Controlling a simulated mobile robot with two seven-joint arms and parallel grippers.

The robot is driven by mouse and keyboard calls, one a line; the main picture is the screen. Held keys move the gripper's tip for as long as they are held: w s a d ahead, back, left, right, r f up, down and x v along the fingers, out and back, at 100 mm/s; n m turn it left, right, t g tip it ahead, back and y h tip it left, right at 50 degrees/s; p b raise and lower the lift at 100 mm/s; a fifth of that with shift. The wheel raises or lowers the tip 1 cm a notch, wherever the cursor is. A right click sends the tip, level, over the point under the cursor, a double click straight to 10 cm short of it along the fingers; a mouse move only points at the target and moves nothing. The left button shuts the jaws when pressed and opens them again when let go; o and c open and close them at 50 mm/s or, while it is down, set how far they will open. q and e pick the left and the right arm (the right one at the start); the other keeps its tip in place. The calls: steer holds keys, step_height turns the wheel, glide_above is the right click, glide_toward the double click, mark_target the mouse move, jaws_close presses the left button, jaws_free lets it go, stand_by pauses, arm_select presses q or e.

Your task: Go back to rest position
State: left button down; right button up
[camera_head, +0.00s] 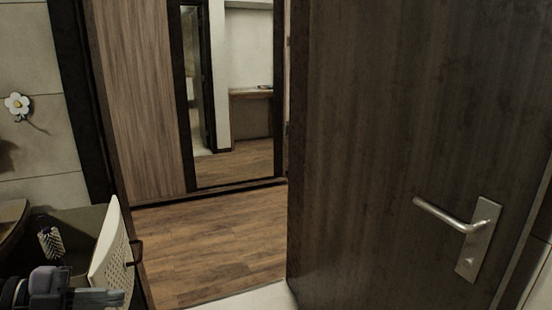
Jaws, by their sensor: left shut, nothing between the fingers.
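My left gripper (98,298) is at the bottom left corner, dark grey, pointing right, and partly cut off by the frame's lower edge. It is shut, and I see nothing held in it. It is just in front of and below a white perforated panel (108,247); I cannot tell if they touch. My right gripper is not in view.
A dark wooden door (385,130) with a silver lever handle (470,230) stands open at right. The doorway shows clear wooden floor (205,245) and a mirrored wardrobe (138,95). A brush (51,243) sits near my left gripper. A white flower (17,105) is on the wall.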

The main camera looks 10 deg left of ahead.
arm_select(q)
steer(key=s+f+n+t+y+p, duration=0.25)
steer(key=f+n+t+y, duration=0.5)
steer(key=f+n, duration=0.8)
steer(key=s+d+f+n+g+y, duration=0.2)
steer(key=s+d+f+n+g, duration=0.3)
steer(key=s+d+f, duration=0.4)
steer(key=d+f, duration=0.1)
steer(key=d, duration=0.1)
steer(key=shift+d+f, duration=0.35)
steer(key=shift+f, duration=0.05)
steer(key=shift+n, duration=0.25)
